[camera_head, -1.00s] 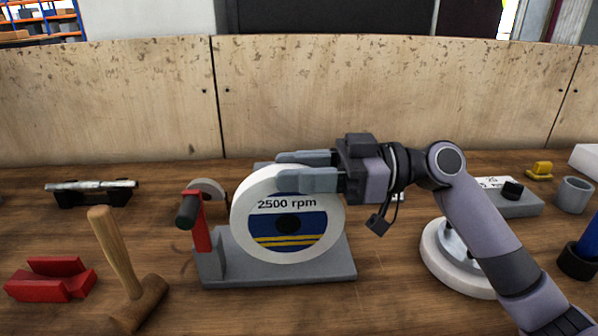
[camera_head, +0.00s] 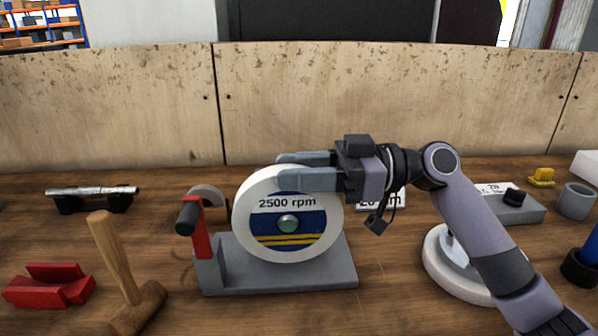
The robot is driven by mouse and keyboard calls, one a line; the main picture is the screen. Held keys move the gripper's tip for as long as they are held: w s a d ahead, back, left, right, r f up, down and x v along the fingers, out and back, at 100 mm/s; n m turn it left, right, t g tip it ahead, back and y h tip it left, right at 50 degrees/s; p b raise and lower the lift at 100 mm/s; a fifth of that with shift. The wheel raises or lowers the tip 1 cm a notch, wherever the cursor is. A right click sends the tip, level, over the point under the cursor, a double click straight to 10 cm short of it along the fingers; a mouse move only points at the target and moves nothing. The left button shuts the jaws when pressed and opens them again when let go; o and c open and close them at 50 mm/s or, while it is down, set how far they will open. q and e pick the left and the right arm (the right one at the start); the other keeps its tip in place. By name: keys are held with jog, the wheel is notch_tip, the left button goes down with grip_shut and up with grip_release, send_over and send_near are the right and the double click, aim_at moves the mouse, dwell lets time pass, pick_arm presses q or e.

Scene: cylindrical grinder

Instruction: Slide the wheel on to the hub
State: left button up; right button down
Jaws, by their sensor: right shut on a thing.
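A white grinding wheel (camera_head: 258,236) with a blue and yellow "2500 rpm" label stands upright over a grey machine base (camera_head: 310,275). The rounded metal end of the hub (camera_head: 288,223) shows in the wheel's centre hole; the rest of the hub is hidden behind the wheel. My right gripper (camera_head: 305,172) is shut on the wheel's upper right rim, one finger in front and one behind. How deep the hub sits in the wheel I cannot tell. My left gripper is not in view.
A red bracket with a dark handle (camera_head: 190,217) stands close left of the wheel. A mallet (camera_head: 118,260), red blocks (camera_head: 50,287) and a shaft on a stand (camera_head: 93,193) lie left. A grey cup (camera_head: 574,200) and flanged disc (camera_head: 447,258) are right. A wooden panel stands behind.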

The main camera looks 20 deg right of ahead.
jog(key=shift+w+d+r, duration=0.15)
jog(key=shift+w+d, duration=0.05)
jog(key=shift+w, duration=0.3)
jog(key=shift+w+d+r, duration=0.15)
jog(key=shift+w, duration=0.35)
dwell(0.3)
